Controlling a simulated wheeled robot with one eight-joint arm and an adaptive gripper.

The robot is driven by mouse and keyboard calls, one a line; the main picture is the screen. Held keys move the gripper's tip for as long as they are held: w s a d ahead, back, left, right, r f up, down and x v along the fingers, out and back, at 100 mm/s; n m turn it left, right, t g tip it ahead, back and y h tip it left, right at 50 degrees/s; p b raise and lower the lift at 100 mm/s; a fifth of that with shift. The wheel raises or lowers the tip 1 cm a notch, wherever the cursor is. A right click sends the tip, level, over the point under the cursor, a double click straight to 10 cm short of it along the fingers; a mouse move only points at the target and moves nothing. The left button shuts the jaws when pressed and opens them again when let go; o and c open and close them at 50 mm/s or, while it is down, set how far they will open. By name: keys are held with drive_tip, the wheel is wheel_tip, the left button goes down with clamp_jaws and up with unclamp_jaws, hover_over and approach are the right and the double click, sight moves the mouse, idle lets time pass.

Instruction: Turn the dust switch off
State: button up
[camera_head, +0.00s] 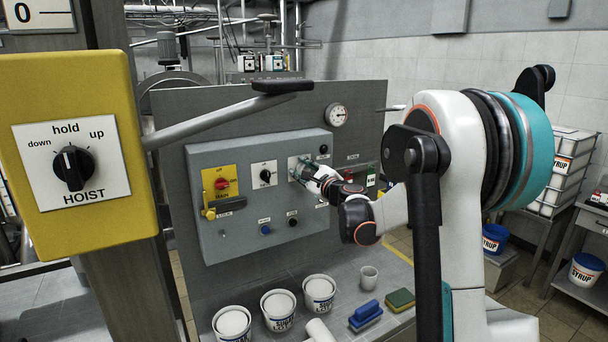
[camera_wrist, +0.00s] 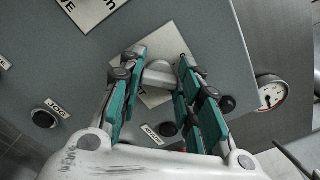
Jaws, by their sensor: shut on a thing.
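My gripper (camera_head: 314,176) reaches from the right to the grey control panel (camera_head: 225,240). In the wrist view, its two teal-sided fingers (camera_wrist: 160,68) are shut on a grey switch knob (camera_wrist: 159,76), one on each side. The knob sits on a pale square plate (camera_wrist: 150,97), which also shows in the head view (camera_head: 293,162). The fingers hide much of this plate, and I cannot read its lettering or the knob's setting.
A black-knob switch (camera_head: 265,174) and a yellow plate with a red knob (camera_head: 221,184) lie left of my gripper. A yellow hoist box (camera_head: 72,225) stands in the left foreground. Tubs (camera_head: 278,304), a sponge (camera_head: 400,299) and a brush (camera_head: 366,312) stand below the panel.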

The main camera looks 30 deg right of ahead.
drive_tip(key=n+b, duration=0.1)
drive_tip(key=n, duration=0.3)
drive_tip(key=shift+f, duration=0.15)
drive_tip(key=shift+o, duration=0.2)
drive_tip(key=n, duration=0.4)
drive_tip(key=shift+a+n+b, duration=0.1)
drive_tip(key=shift+n+b, duration=0.25)
drive_tip(key=shift+n, duration=0.05)
drive_tip(key=o, duration=1)
drive_tip(key=shift+o, duration=0.2)
drive_tip(key=s, duration=1.2)
drive_tip(key=shift+d, duration=0.2)
